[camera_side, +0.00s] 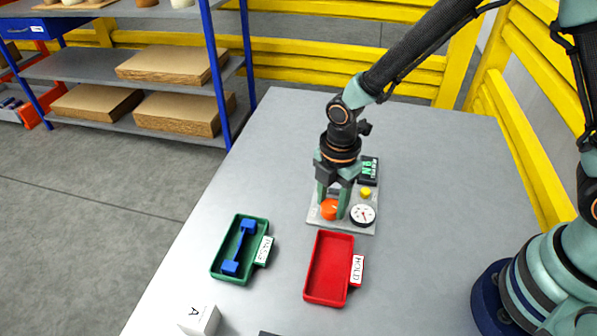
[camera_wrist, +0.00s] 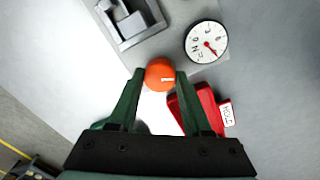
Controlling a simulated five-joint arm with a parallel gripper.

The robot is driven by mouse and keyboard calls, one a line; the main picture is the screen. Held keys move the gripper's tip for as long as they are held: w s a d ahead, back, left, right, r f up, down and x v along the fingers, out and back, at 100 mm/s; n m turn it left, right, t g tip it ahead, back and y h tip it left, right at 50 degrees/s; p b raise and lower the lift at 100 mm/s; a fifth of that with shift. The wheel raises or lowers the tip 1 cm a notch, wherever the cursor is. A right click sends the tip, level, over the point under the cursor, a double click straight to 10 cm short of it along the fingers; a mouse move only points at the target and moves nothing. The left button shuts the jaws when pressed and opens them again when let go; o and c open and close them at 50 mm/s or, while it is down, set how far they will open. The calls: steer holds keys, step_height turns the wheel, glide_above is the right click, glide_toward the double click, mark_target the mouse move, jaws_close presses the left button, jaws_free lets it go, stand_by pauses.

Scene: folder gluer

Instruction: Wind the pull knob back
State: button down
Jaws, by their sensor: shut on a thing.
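The orange pull knob (camera_side: 329,209) sits on a light grey panel (camera_side: 314,217) on the table. In the wrist view the knob (camera_wrist: 160,75) is round, with a short white mark pointing to the right. My gripper (camera_side: 335,212) points down at the panel, and its two green fingers are closed on the knob from both sides. A white dial (camera_side: 362,215) with a red needle is beside the knob; it also shows in the wrist view (camera_wrist: 206,42). The fingers partly hide the knob's sides.
A yellow button (camera_side: 366,192) and a dark display (camera_side: 368,170) with green characters are on the panel. A green tray (camera_side: 217,262) holding a blue part and an empty red tray (camera_side: 330,268) labelled HOLD stand in front. A white block (camera_side: 199,319) marked A is near the front edge.

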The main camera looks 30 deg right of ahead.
mark_target(333, 205)
steer(key=shift+n, duration=2.3)
steer(key=shift+d, duration=0.1)
steer(key=shift+c, duration=1.7)
jaws_free()
steer(key=shift+r, duration=0.15)
step_height(333, 205, up, 12)
